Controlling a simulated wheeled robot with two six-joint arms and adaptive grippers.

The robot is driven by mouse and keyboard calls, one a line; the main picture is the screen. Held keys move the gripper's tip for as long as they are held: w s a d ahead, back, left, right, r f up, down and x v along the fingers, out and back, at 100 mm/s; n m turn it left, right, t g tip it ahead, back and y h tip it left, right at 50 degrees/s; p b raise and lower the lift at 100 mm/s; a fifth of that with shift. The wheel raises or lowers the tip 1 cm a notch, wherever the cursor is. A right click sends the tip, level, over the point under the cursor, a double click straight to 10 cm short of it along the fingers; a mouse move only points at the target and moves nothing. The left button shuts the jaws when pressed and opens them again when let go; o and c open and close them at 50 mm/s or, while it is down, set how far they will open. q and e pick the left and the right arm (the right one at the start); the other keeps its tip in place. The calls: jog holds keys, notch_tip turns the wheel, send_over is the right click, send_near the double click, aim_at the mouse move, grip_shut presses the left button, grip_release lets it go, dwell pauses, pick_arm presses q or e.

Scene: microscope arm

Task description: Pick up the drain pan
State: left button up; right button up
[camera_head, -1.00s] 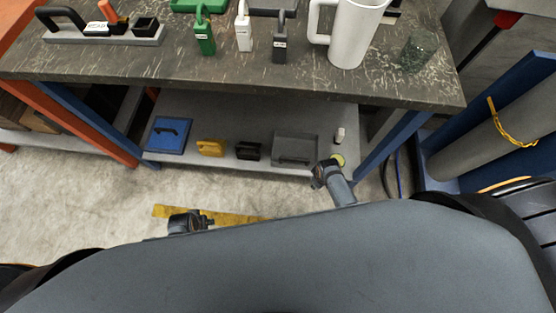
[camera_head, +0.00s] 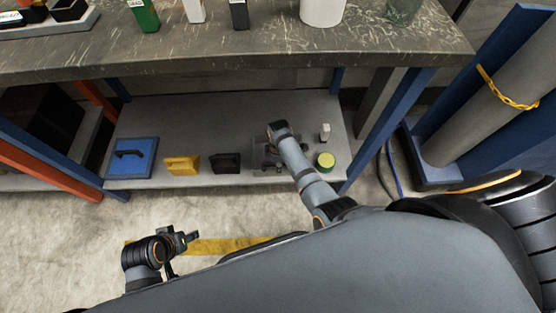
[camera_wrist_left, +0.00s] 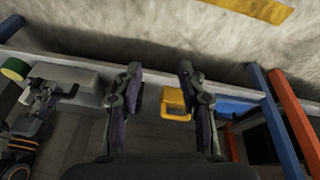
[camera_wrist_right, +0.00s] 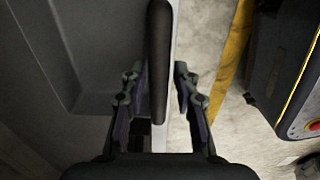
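The drain pan is a grey, shallow tray (camera_head: 259,146) on the lower shelf. In the head view it is largely hidden behind my right arm. In the right wrist view its grey surface (camera_wrist_right: 85,50) fills the left side, and its dark bar handle (camera_wrist_right: 158,60) runs between my fingers. My right gripper (camera_head: 270,162) is at the pan's front, fingers apart on either side of the handle (camera_wrist_right: 157,85); I see no clear contact. My left gripper (camera_head: 190,238) is open and empty, out over the floor in front of the shelf; its fingers show in the left wrist view (camera_wrist_left: 161,75).
The worktop (camera_head: 215,62) overhangs the shelf. A blue leg (camera_head: 385,130) stands right.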

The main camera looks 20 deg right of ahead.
aim_at(279, 175)
pick_arm(q)
jog(key=shift+w+d+f+t, duration=0.2)
jog(key=shift+f+t, duration=0.2)
jog(key=shift+f, duration=0.15)
pick_arm(e)
jog(key=shift+f, duration=0.9)
notch_tip(279, 175, down, 3)
jog(key=b, duration=0.2)
jog(key=shift+r+b, duration=0.1)
jog(key=shift+b, duration=0.25)
notch_tip(279, 175, down, 2)
jog(key=shift+d+f+b, duration=0.1)
jog(key=shift+b, duration=0.55)
pick_arm(q)
jog(key=w+r+t, duration=0.7)
jog(key=w, duration=0.4)
jog(key=shift+w+a+r, duration=0.15)
jog(key=shift+w+a, duration=0.05)
jog(key=shift+w, duration=0.05)
pick_arm(e)
jog(key=shift+s, duration=0.1)
grip_shut()
